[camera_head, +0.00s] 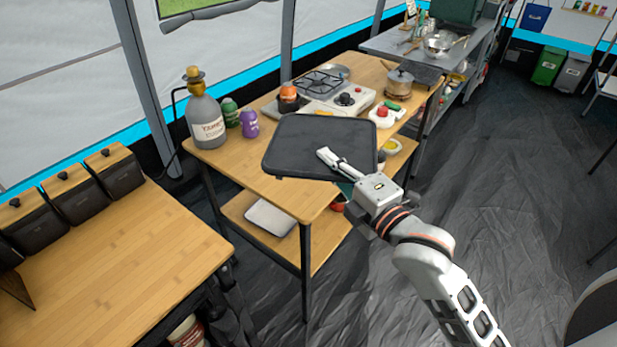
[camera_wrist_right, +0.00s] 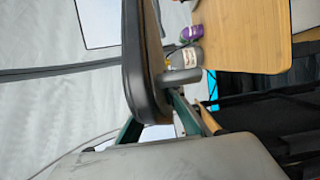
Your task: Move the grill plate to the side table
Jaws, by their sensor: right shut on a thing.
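The grill plate (camera_head: 300,140) is a flat dark rectangle with a raised rim. My right gripper (camera_head: 340,163) is shut on its near right edge and holds it in front of the wooden table (camera_head: 213,158) with the stove. In the right wrist view the plate (camera_wrist_right: 143,60) shows nearly edge-on, between the fingers of the gripper (camera_wrist_right: 158,115). The plate hides part of the table; I cannot tell the gap below it. Another wooden table (camera_head: 150,255) stands at the lower left, its front part bare. I cannot tell which is the side table. My left gripper is not in view.
A large grey bottle (camera_head: 206,120), a purple bottle (camera_head: 249,124) and a camp stove (camera_head: 335,98) stand on the stove table. Black canisters (camera_head: 115,173) line the back of the lower-left table. A grey tray (camera_head: 269,217) lies on the lower shelf. Floor at right is clear.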

